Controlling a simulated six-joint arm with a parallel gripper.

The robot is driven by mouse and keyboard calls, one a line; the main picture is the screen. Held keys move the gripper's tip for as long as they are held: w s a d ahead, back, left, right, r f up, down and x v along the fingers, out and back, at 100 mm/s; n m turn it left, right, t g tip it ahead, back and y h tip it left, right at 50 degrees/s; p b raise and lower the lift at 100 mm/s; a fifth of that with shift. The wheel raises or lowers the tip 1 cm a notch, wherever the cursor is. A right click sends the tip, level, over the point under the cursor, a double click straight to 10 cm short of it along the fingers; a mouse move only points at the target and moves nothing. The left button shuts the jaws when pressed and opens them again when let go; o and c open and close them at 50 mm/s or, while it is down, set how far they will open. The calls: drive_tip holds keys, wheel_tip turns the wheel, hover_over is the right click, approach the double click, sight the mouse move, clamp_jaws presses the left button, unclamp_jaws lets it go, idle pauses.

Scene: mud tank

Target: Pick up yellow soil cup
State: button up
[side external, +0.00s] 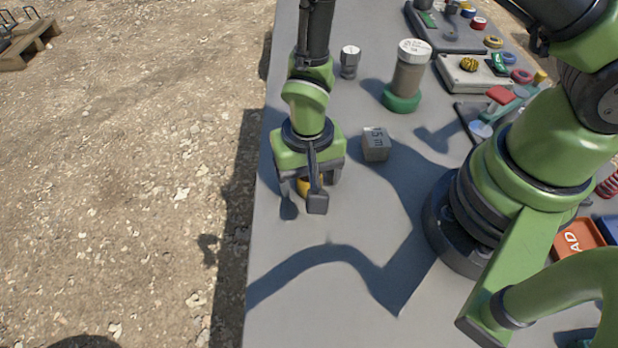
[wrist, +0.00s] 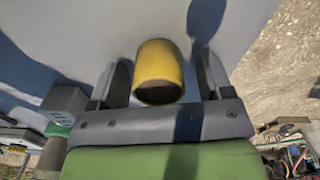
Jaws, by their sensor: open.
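The yellow soil cup (wrist: 160,68) lies or stands between the two open fingers of my gripper (wrist: 160,80) in the wrist view, with its dark opening toward the gripper palm. A gap shows on each side of it, so the fingers look apart from it. In the side view my gripper (side external: 302,190) points down low over the grey table, near its left edge. The cup (side external: 304,185) shows there only as a small yellow patch, mostly hidden behind a finger and the gripper body.
A grey block (side external: 376,144) sits just right of my gripper. Behind it stand a tall cylinder with a green base (side external: 402,102) and a small grey weight (side external: 349,62). Trays of small parts (side external: 470,75) line the far right. The table front is clear.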

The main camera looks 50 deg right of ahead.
drive_tip(key=shift+f, duration=0.1)
drive_tip(key=shift+c, duration=0.3)
drive_tip(key=c, duration=1)
drive_tip(key=shift+o, duration=0.2)
